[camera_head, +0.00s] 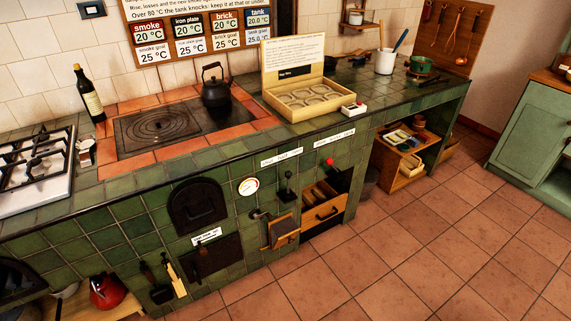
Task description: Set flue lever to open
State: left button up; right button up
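Two levers stand on the green tiled front of the hearth. One lever has a black knob (289,175) and stands roughly upright beside a round white gauge. The other lever has a red knob (329,162) and sits further right, above an open wooden drawer. A white label strip (281,158) is above the black-knobbed lever, and another label strip (334,138) is above the red-knobbed one. Their print is too small to read surely, so I cannot tell which is the flue lever or its setting. Neither of my grippers is in view.
A white gauge (248,186), an arched black door (197,205) and a wooden drawer (323,212) are on the hearth front. A black kettle (215,88) and an open box (297,90) stand on top. Tiled floor (400,260) in front at right is clear.

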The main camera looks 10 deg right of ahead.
aim_at(288, 174)
jog(key=i+l+z, duration=0.1)
jog(key=i+l, duration=0.2)
jog(key=i, duration=0.15)
jog(key=i+l+z, duration=0.15)
jog(key=i, duration=0.35)
jog(key=i+l+z, duration=0.1)
jog(key=i+l, duration=0.15)
jog(key=i, duration=0.2)
